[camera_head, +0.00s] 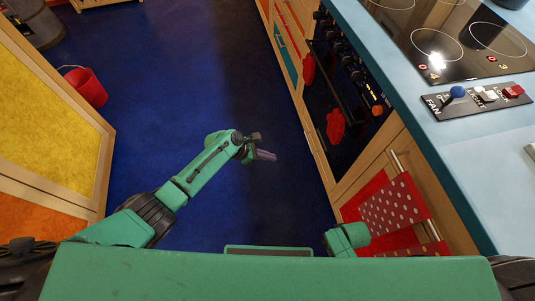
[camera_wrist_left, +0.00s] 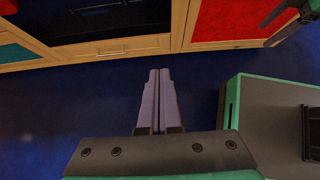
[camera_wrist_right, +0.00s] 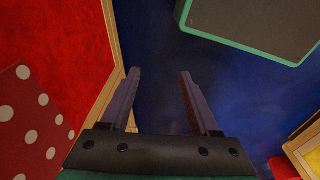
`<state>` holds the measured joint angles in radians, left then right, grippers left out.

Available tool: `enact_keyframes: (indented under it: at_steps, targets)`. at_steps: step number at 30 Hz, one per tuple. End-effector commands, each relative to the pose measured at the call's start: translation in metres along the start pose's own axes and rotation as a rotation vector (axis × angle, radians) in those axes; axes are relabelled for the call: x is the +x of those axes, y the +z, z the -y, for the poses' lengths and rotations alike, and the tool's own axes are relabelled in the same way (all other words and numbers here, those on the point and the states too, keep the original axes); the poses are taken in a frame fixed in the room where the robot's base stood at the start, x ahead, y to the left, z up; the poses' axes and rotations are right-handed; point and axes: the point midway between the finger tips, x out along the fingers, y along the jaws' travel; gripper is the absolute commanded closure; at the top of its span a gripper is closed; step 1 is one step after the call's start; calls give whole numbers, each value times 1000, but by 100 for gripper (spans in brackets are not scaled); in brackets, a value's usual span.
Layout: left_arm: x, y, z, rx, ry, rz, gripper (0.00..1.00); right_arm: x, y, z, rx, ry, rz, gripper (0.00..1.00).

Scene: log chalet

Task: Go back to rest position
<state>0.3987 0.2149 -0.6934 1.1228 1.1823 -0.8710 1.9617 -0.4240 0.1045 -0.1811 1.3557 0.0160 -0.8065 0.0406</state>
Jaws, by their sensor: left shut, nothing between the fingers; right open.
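My left gripper (camera_head: 265,155) is at the end of my green left arm, over the dark blue floor in the middle of the head view. In the left wrist view its two purple-grey fingers (camera_wrist_left: 160,98) are pressed together with nothing between them. In the right wrist view my right gripper (camera_wrist_right: 158,95) is open and empty, its fingers apart over the blue floor. In the head view only a green part of my right arm shows, at the lower right beside the spotted cloth; the right fingers are hidden there.
A light blue counter (camera_head: 467,155) with a cooktop (camera_head: 460,50) and a switch panel (camera_head: 478,101) runs along the right. Below it are an oven (camera_head: 340,110) and a red spotted cloth (camera_head: 395,207). A yellow-panelled cabinet (camera_head: 50,115) and red bucket (camera_head: 88,87) stand left. The floor between (camera_head: 240,70) is clear.

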Motion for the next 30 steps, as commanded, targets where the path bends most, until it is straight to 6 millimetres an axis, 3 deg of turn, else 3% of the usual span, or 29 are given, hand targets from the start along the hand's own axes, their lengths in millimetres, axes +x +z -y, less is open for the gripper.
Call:
enact_keyframes:
  at_steps: [10,13,16,18,20,21,24,27,30]
  targets:
    - [-1,-9,1,23,10,-14,100,1,2,0,-1,0,1,38]
    - [0,-52,7,155,51,-92,100,7,12,-1,-5,2,7,38]
    - [-7,-131,30,431,75,-260,100,17,31,-2,-14,4,12,38]
    - [-18,-191,59,673,33,-398,100,25,47,-3,-21,6,15,38]
    - [-30,-238,91,888,-44,-502,100,30,62,-4,-28,7,17,38]
    - [-40,-265,116,1034,-115,-559,100,33,71,-5,-32,7,19,38]
    - [-66,-324,184,1396,-343,-642,100,37,95,-6,-42,8,22,38]
    - [-88,-358,245,1699,-563,-635,100,40,114,-7,-51,8,23,38]
    - [-100,-374,281,1883,-698,-593,100,41,124,-7,-57,8,22,38]
